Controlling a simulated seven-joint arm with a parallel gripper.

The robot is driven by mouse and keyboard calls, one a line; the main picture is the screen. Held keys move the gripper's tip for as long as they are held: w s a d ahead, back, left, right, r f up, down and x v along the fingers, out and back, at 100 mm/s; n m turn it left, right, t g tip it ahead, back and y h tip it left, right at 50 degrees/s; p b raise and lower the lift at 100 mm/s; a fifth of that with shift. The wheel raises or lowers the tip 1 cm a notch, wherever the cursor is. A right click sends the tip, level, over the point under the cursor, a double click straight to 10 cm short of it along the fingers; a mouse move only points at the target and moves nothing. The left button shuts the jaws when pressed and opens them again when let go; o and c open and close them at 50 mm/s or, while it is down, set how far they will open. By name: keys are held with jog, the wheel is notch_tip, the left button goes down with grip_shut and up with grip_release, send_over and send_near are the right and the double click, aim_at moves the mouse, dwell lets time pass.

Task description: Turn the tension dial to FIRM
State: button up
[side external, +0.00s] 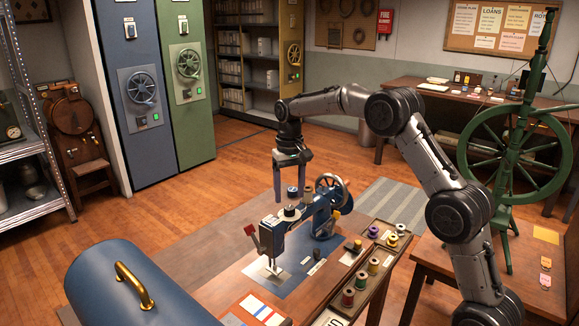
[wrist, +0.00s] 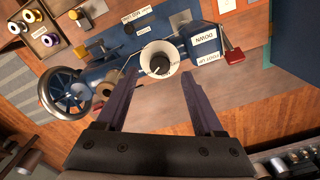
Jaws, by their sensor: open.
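The blue sewing machine (side external: 313,215) stands on the wooden table. The dial, a white disc with a black centre knob (wrist: 159,66), sits on top of the machine and shows in the wrist view between my fingertips; it also shows small and dark in the side view (side external: 291,211). Its scale and any FIRM mark are too small to read. My gripper (side external: 289,195) is open and empty, pointing down over the dial. In the wrist view its fingers (wrist: 160,77) lie on either side of the dial's near edge. I cannot tell whether they touch it.
The machine's handwheel (side external: 332,190) and a red lever (side external: 250,230) flank the dial. A tray of thread spools (side external: 362,278) lies at the right, and a blue case with a brass handle (side external: 133,285) at the front left. A green spinning wheel (side external: 513,155) stands behind my arm.

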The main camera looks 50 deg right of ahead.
notch_tip(320, 180, up, 10)
jog(key=shift+f, duration=0.2)
jog(key=shift+a, duration=0.1)
dwell(0.3)
notch_tip(320, 180, up, 5)
jog(key=t, duration=0.1)
send_over(289, 208)
jog(key=a, duration=0.1)
jog(key=s+a+r, duration=0.3)
jog(key=s+r, duration=0.2)
jog(key=s, duration=0.1)
jog(key=s+a+r+n+t, duration=0.25)
jog(key=s+a, duration=0.25)
jog(key=s, duration=0.7)
jog(key=s+a+f+n+t, duration=0.2)
jog(key=s+a+f+n, duration=0.1)
jog(key=s+f, duration=1.1)
jog(key=s, duration=0.2)
jog(key=shift+s+f, duration=0.25)
jog(key=shift+s, duration=0.05)
